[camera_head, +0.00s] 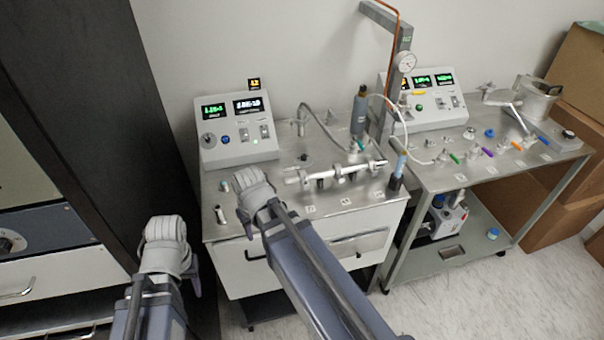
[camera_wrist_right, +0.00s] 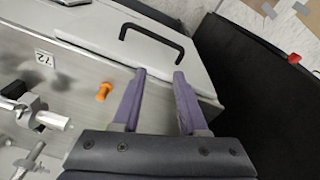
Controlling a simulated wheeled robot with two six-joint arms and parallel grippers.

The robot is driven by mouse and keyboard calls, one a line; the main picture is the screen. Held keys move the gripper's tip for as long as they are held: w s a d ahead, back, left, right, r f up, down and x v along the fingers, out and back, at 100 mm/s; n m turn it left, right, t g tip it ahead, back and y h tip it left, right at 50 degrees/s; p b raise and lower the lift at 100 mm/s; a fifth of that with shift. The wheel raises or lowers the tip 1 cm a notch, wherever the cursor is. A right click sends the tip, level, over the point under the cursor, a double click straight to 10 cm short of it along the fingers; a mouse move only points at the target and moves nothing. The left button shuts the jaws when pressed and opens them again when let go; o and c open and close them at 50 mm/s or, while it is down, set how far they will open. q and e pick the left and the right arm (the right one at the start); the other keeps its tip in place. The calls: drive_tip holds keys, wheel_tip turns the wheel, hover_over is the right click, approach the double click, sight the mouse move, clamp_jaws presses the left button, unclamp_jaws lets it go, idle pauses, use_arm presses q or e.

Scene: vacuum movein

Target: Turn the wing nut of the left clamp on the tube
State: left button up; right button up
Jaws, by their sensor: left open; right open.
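A silver tube (camera_head: 358,168) lies across the left metal bench, with clamps along it. The left clamp (camera_head: 305,178) is near its left end; its wing nut is too small to make out. In the right wrist view, a metal tube end with a clamp-like fitting (camera_wrist_right: 32,112) shows at the left edge. My right gripper (camera_head: 250,200) is over the bench's front left, left of the tube; its fingers (camera_wrist_right: 160,78) are apart and empty in the wrist view. My left gripper (camera_head: 168,235) is in front of the dark cabinet, left of the bench, its fingers mostly hidden.
A control box (camera_head: 235,145) stands at the bench's back left. A grey cylinder (camera_head: 359,112) and post (camera_head: 392,70) rise behind the tube. An orange piece (camera_wrist_right: 104,91) lies near the bench edge. A tall dark cabinet (camera_head: 110,110) borders the left. A second bench (camera_head: 500,165) stands right.

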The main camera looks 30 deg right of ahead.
drive_tip(key=w+d+r+m+t+p, duration=0.15)
drive_tip(key=w+d+r+p, duration=0.35)
drive_tip(key=d, duration=0.5)
use_arm(q)
wheel_tip(320, 180, up, 9)
drive_tip(key=p, duration=0.3)
use_arm(e)
drive_tip(key=m+t, duration=0.1)
drive_tip(key=m, duration=0.2)
approach(306, 180)
drive_tip(key=shift+n+h, duration=0.3)
drive_tip(key=shift+n, duration=0.05)
drive_tip(key=b+x, duration=0.7)
drive_tip(key=x, duration=0.1)
drive_tip(key=shift+w+a+f, duration=0.1)
drive_tip(key=shift+a+f, duration=0.05)
drive_tip(key=shift+f, duration=0.1)
use_arm(q)
wheel_tip(306, 180, down, 8)
drive_tip(key=shift+r, duration=0.2)
drive_tip(key=shift+a, duration=0.1)
use_arm(e)
clamp_jaws()
